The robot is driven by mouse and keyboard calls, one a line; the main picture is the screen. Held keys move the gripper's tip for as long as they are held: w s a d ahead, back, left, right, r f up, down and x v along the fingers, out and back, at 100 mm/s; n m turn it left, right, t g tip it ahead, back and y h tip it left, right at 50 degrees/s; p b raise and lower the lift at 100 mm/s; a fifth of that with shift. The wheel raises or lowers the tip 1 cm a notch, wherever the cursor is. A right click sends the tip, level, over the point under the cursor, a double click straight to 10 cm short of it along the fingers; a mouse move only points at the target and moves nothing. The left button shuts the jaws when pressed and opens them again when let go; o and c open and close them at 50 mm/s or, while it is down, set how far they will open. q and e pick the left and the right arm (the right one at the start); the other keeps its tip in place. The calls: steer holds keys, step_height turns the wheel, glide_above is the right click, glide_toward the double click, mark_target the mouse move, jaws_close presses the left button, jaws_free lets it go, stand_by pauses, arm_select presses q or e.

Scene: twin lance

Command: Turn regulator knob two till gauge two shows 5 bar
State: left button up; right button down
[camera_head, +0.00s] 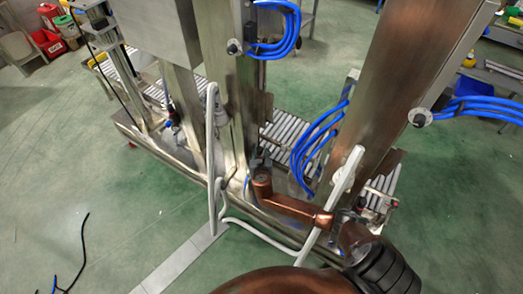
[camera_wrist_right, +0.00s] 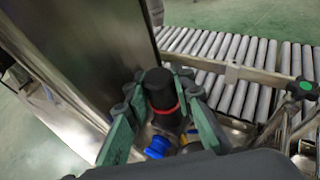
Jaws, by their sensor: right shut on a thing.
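In the right wrist view a black regulator knob (camera_wrist_right: 159,88) with a red ring stands between the two green fingers of my right gripper (camera_wrist_right: 162,80). The fingers are shut on its sides. Below it are a blue fitting (camera_wrist_right: 158,147) and some brass-coloured parts, partly hidden by the gripper. In the head view my right gripper (camera_head: 259,163) is small, beside the steel column, and hides the knob there. I cannot make out gauge two or its reading in either view. My left gripper is not in view.
Steel columns (camera_head: 222,70) and a brown-tinted steel panel (camera_head: 400,90) stand close around the arm. Bundles of blue hoses (camera_head: 318,140) and a white bent pipe (camera_head: 211,150) are near it. A roller conveyor (camera_wrist_right: 240,70) runs behind. Green floor at left (camera_head: 70,150) is mostly clear.

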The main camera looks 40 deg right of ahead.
steer(key=m+g+h, duration=0.1)
steer(key=m+g+h+p, duration=0.1)
steer(key=m, duration=0.1)
steer(key=shift+w+a+m+g+h, duration=0.1)
steer(key=shift+a+m+g+h, duration=0.05)
steer(key=shift+m+g+h, duration=0.2)
steer(key=shift+f+m+g+h, duration=0.1)
steer(key=shift+m+g+h, duration=0.65)
steer(key=shift+m+g, duration=0.2)
steer(key=shift+m+g+h+b, duration=0.4)
steer(key=shift+m+g+h, duration=0.1)
steer(key=shift+m+g, duration=0.2)
steer(key=shift+d, duration=0.2)
steer(key=c, duration=1.9)
jaws_free()
steer(key=v, duration=1.2)
